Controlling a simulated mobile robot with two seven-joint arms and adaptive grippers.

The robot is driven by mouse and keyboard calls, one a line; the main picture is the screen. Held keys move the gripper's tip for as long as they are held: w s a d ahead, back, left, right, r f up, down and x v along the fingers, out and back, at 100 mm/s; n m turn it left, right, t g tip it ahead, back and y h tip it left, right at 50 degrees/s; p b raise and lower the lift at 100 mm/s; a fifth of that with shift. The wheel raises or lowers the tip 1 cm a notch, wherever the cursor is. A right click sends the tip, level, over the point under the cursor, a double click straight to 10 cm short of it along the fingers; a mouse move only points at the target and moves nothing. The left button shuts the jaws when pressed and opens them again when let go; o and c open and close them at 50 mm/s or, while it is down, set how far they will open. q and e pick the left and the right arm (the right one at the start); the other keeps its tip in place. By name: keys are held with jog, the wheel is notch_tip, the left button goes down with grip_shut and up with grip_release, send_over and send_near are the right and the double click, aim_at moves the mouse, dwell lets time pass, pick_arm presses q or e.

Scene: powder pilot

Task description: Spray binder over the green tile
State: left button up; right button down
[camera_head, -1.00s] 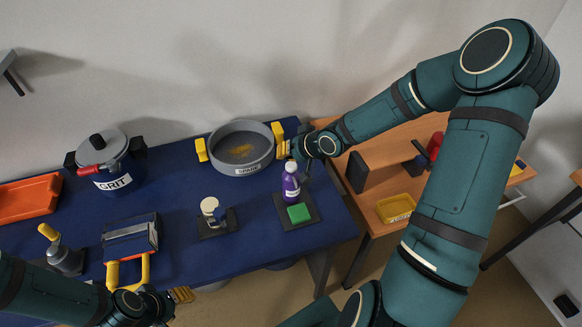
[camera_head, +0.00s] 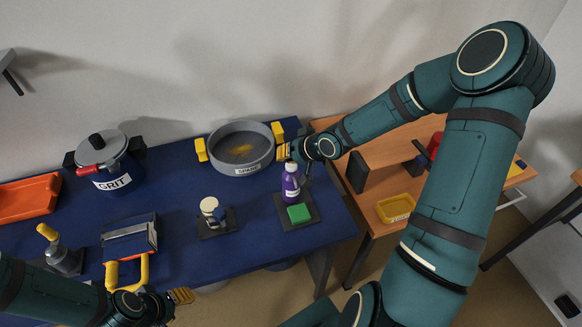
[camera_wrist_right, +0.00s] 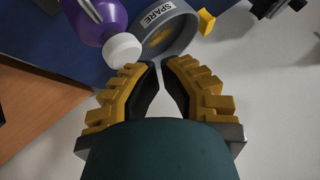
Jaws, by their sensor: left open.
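The green tile (camera_head: 299,213) lies flat on a dark pad (camera_head: 313,207) near the right end of the blue table. A purple bottle (camera_head: 291,187) with a white cap stands upright just behind the tile. The bottle also shows at the upper left of the right wrist view (camera_wrist_right: 103,18). My right gripper (camera_head: 284,152) is above and behind the bottle. In the wrist view its fingertips (camera_wrist_right: 160,64) are almost together, with nothing between them, beside the white cap (camera_wrist_right: 122,50). My left gripper (camera_head: 179,302) is open and empty at the table's front edge.
A small device with a cream disc (camera_head: 209,204) is left of the tile. A GRIT pot (camera_head: 113,182), an orange tray (camera_head: 30,200) and a yellow-handled tool (camera_head: 130,240) stand further left.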

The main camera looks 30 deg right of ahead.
aim_at(287, 164)
jog(key=shift+f+b, duration=0.35)
jog(key=shift+f, duration=0.25)
dwell(0.5)
jog(key=shift+r, duration=0.1)
jog(key=shift+r+p, duration=1.05)
jog(key=shift+p, duration=0.2)
notch_tip(287, 164, up, 4)
jog(key=p, duration=0.5)
jog(key=shift+r, duration=0.2)
jog(key=shift+r+p, duration=0.35)
jog(key=shift+r, duration=0.45)
dwell(0.7)
